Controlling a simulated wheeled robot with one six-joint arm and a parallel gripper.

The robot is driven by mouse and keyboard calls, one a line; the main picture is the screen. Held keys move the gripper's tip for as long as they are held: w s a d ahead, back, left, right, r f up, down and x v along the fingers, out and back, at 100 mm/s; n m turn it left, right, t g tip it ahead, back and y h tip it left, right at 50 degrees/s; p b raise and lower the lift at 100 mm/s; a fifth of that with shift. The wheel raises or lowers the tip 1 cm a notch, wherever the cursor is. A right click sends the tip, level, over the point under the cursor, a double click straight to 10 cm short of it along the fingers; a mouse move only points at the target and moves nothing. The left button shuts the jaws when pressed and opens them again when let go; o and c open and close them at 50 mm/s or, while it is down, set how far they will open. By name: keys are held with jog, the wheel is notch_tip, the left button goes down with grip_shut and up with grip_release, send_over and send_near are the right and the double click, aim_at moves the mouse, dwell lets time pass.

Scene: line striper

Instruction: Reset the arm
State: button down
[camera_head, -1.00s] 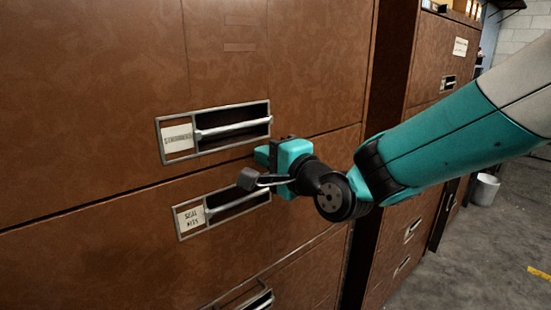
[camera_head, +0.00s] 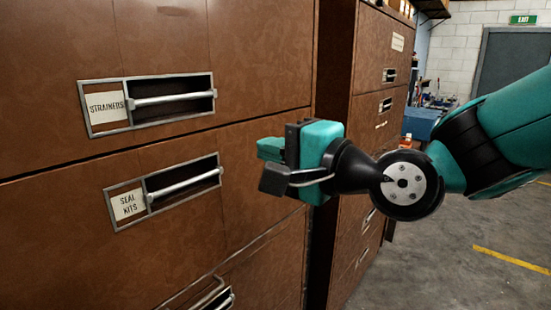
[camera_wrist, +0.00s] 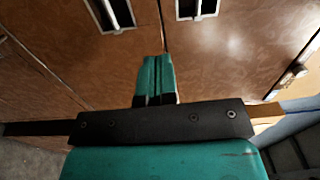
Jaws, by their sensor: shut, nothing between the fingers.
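My gripper (camera_head: 268,149) is in the middle of the head view, its teal fingers pointing left toward the brown cabinet (camera_head: 255,60). It is shut and empty. In the wrist view the teal fingers (camera_wrist: 155,78) are together, with cabinet fronts beyond them. The gripper is to the right of the drawer handle labelled "STRAINERS" (camera_head: 172,98) and the drawer handle labelled "SEAL KITS" (camera_head: 185,187). It appears apart from both handles. Both drawers look closed.
A second brown cabinet (camera_head: 385,45) stands behind my gripper, with several small handles. A blue object (camera_head: 422,122) is beyond it. Grey floor (camera_head: 440,270) with a yellow line (camera_head: 512,258) is open at the right. A grey door (camera_head: 515,65) is at the back.

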jog(key=s+d+f+n+g+h, duration=0.5)
jog(key=s+d+f+n, duration=0.1)
jog(key=s+d+n, duration=0.1)
jog(key=s+d+f+n+g+h, duration=0.5)
jog(key=s+d+f+n+g, duration=0.1)
jog(key=s+d, duration=0.3)
jog(key=shift+s+d+f+n, duration=0.2)
jog(key=shift+s+f+n, duration=0.35)
jog(key=shift+s, duration=0.35)
jog(key=shift+r, duration=0.1)
